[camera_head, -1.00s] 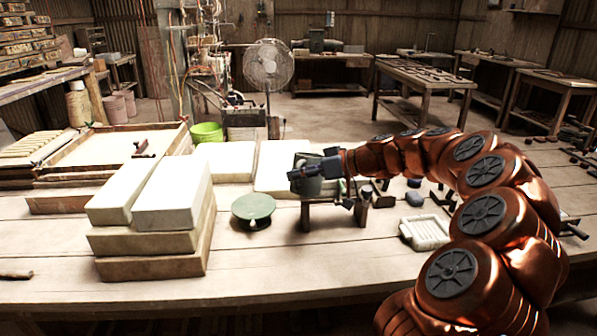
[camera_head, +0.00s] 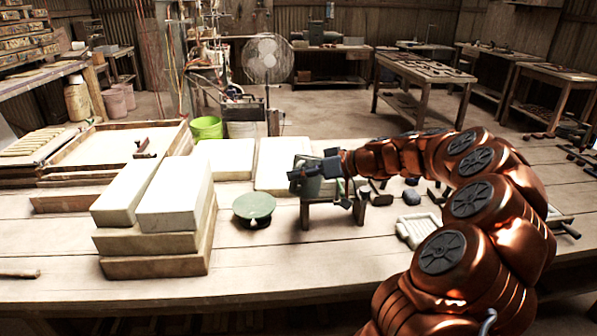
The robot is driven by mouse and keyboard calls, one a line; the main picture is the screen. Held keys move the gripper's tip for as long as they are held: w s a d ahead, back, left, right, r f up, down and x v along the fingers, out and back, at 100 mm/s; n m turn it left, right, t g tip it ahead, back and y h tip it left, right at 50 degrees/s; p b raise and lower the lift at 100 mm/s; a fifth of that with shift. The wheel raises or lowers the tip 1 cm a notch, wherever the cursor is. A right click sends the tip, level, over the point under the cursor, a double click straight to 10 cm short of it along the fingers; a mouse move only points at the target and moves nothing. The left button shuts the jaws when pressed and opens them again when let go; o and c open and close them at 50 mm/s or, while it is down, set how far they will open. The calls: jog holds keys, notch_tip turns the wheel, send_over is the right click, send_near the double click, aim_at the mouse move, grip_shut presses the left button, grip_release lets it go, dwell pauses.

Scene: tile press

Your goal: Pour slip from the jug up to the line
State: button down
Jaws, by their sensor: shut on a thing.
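My gripper (camera_head: 312,174) is at the middle of the workbench, with its dark blue fingers shut on a grey-green vessel (camera_head: 318,190) that looks like the jug. The fingers cover part of it. The vessel is at a small dark wooden stand (camera_head: 305,213); I cannot tell whether it touches the stand. Its inside, any slip and any fill line are too small or hidden to see.
A round green disc (camera_head: 254,206) stands left of the gripper. Stacked pale blocks (camera_head: 175,200) rise further left, with more pale slabs (camera_head: 222,158) behind. Small dark tools (camera_head: 411,197) lie right of the stand. The front of the workbench (camera_head: 290,275) is clear.

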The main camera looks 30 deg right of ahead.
jog(key=shift+w+d+r+m+y+p, duration=0.1)
jog(key=shift+r+m+y+p, duration=0.4)
jog(key=shift+p, duration=2.05)
jog(key=shift+d+r, duration=0.3)
jog(key=shift+d, duration=0.05)
jog(key=shift+w+d+r+m+g+y+p, duration=0.15)
jog(key=shift+d+r+m+y, duration=0.05)
jog(key=shift+r+m, duration=0.25)
jog(key=shift+w+d+r+m+g+y+p, duration=0.1)
jog(key=shift+w+d+r+m+y, duration=0.1)
jog(key=shift+r+m, duration=0.3)
jog(key=shift+w+d+r+m+g+y+p, duration=0.15)
jog(key=shift+r+m+y, duration=0.1)
jog(key=shift+r, duration=0.35)
dwell(3.6)
